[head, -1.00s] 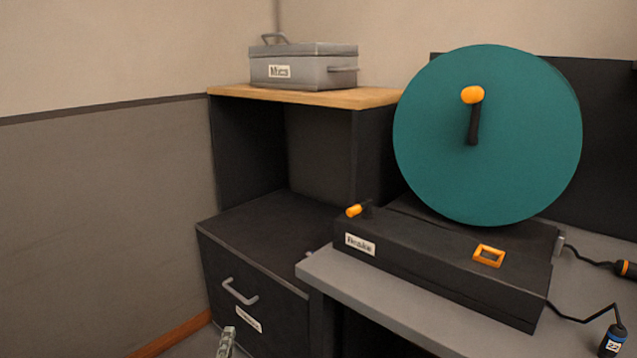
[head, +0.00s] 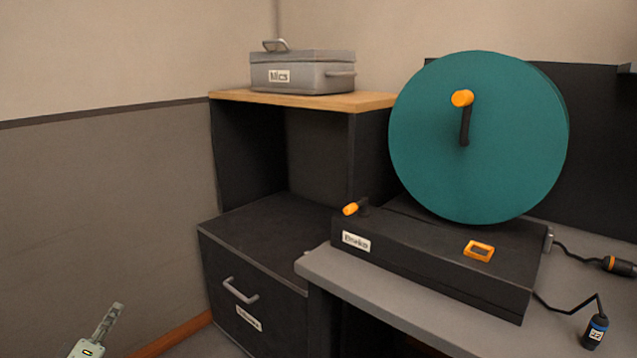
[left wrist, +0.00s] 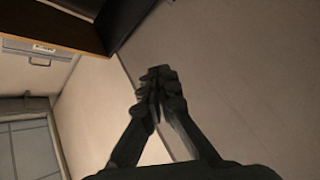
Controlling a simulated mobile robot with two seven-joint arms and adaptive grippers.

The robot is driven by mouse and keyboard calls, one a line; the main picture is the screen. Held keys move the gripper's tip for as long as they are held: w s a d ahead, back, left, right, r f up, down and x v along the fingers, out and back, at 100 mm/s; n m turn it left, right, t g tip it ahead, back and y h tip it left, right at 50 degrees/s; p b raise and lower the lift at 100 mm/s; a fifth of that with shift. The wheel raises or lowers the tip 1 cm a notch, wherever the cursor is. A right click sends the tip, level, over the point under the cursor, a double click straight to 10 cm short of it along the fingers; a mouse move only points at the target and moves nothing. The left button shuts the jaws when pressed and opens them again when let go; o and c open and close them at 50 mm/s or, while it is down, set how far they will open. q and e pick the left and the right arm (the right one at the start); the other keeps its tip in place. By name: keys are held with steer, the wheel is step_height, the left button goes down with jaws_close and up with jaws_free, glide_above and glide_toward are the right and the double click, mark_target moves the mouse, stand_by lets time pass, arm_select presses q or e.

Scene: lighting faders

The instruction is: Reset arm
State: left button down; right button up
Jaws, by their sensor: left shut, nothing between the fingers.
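My left gripper (left wrist: 158,88) shows in the left wrist view with its two fingers together and nothing between them. It is in free air, with the wall and floor behind it. In the head view a pale part of my left arm (head: 97,335) comes in at the bottom left, apart from the furniture. My right gripper is not in view.
A dark drawer cabinet (head: 222,262) stands in the corner, with a grey "Mics" box (head: 300,77) on a wooden shelf top (head: 225,94). A grey desk (head: 375,298) holds a black unit (head: 430,262) and a teal disc (head: 480,180) with a crank. The left wall side is clear.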

arm_select(q)
steer(key=s+d+f+m+g, duration=0.3)
steer(key=s+f+m+g, duration=0.65)
steer(key=s+f, duration=0.6)
steer(key=s+a+f+m+g+y, duration=0.1)
steer(key=s+f+m+g+y, duration=0.15)
steer(key=s, duration=0.55)
steer(key=s+a+f+m+g+y, duration=0.1)
steer(key=s+f+m+g, duration=0.25)
steer(key=s, duration=0.45)
steer(key=s+d+f+n+h, duration=0.1)
steer(key=d+f, duration=0.1)
steer(key=d, duration=0.6)
steer(key=s+d+f+n+h, duration=0.1)
steer(key=d+f+h, duration=0.1)
steer(key=d, duration=0.7)
steer(key=shift+d+f, duration=0.3)
steer(key=shift+f, duration=0.2)
steer(key=shift+s+h, duration=0.1)
steer(key=shift+h, duration=0.15)
